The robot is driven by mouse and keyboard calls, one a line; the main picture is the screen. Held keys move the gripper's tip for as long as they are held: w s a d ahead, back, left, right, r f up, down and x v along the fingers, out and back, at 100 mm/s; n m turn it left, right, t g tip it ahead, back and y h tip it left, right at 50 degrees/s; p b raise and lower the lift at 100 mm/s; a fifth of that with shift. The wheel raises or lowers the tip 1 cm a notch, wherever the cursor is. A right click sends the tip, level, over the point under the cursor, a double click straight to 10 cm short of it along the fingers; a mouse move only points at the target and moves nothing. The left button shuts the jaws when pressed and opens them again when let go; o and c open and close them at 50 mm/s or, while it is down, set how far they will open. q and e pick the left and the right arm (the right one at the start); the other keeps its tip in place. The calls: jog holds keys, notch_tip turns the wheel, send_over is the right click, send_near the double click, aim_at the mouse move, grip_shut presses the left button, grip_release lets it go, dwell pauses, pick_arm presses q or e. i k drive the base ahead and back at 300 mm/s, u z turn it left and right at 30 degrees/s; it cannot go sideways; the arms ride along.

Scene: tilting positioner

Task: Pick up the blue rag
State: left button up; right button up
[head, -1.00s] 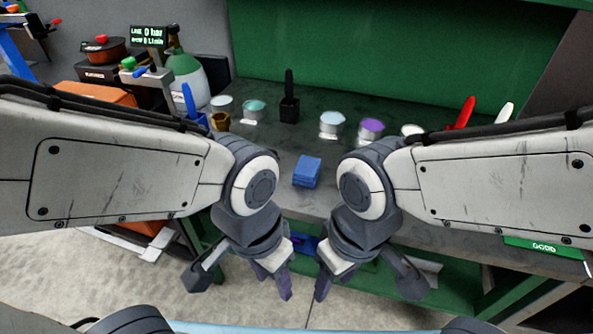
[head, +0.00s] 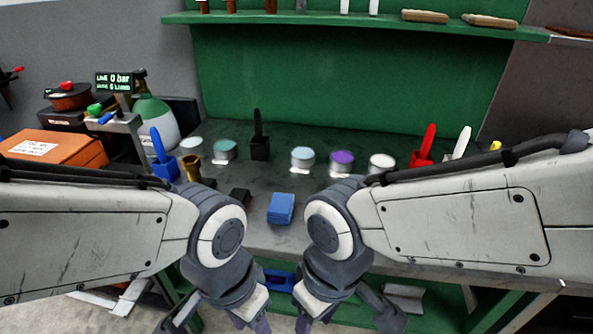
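The blue rag (head: 281,208) is a small folded stack on the grey worktop, near its front edge, between my two arms. My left gripper (head: 252,322) hangs low in front of the bench, below and left of the rag. My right gripper (head: 308,318) hangs beside it, below and right of the rag. Both are apart from the rag. Their fingertips are blurred or cut off at the bottom of the head view, so I cannot tell whether they are open.
Several tins, including a purple-topped tin (head: 342,161), stand behind the rag. A black holder (head: 259,149), a blue holder (head: 165,169) and a brass cup (head: 192,168) stand there too. A dark block (head: 240,196) lies left of the rag. A green shelf (head: 350,25) runs above.

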aim_at(280, 209)
jog(key=z, duration=0.05)
jog(key=k, duration=0.5)
jog(key=u, duration=1.05)
jog(key=i, duration=1.1)
jog(key=z, duration=0.45)
